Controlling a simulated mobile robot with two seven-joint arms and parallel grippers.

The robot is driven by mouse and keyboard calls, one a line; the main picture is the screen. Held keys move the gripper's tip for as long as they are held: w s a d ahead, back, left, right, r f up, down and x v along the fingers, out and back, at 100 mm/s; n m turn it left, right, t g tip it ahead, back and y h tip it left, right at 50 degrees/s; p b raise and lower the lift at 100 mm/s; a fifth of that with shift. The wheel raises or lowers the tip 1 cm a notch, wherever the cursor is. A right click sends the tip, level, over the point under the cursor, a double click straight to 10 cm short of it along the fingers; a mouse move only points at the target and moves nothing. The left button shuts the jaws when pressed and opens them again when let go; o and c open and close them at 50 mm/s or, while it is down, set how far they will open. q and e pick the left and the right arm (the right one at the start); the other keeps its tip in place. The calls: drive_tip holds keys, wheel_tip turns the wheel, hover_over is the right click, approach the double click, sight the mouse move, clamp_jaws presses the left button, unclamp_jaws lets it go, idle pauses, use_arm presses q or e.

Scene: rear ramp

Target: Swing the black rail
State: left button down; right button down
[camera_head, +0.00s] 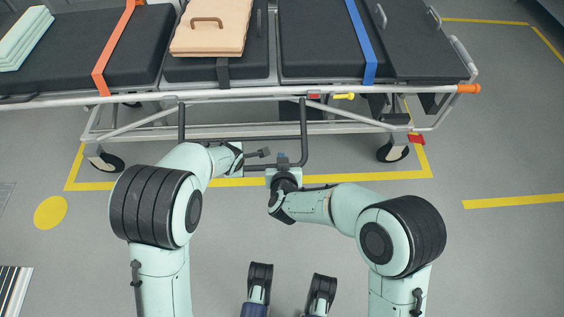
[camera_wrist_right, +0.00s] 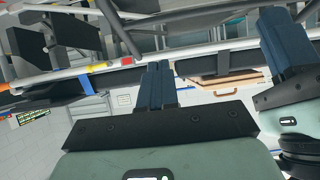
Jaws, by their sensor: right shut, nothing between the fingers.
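The black rail (camera_head: 304,130) hangs down as a U-shaped frame from the near side of the stretcher. Its lower part is partly hidden by my arms. My right gripper (camera_head: 281,158) is shut and empty, close to the rail's lower bar near its right corner. I cannot tell whether it touches the bar. Its fingers lie together in the right wrist view (camera_wrist_right: 157,85). My left gripper (camera_head: 262,153) is just left of the right one, over the rail's lower part. Its fingers look together in the right wrist view (camera_wrist_right: 280,45), with nothing seen between them.
The stretcher (camera_head: 265,95) has black pads, an orange strap (camera_head: 115,47) and a blue strap (camera_head: 361,42). The grey floor in front is open, with yellow lines.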

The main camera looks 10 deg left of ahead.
drive_tip(key=f, duration=0.2)
drive_tip(key=w+f, duration=0.1)
drive_tip(key=f, duration=0.1)
drive_tip(key=shift+w+a, duration=0.15)
use_arm(q)
drive_tip(key=c, duration=0.9)
unclamp_jaws()
drive_tip(key=shift+c, duration=0.2)
use_arm(e)
drive_tip(key=shift+f, duration=0.85)
use_arm(q)
drive_tip(key=v, duration=1.2)
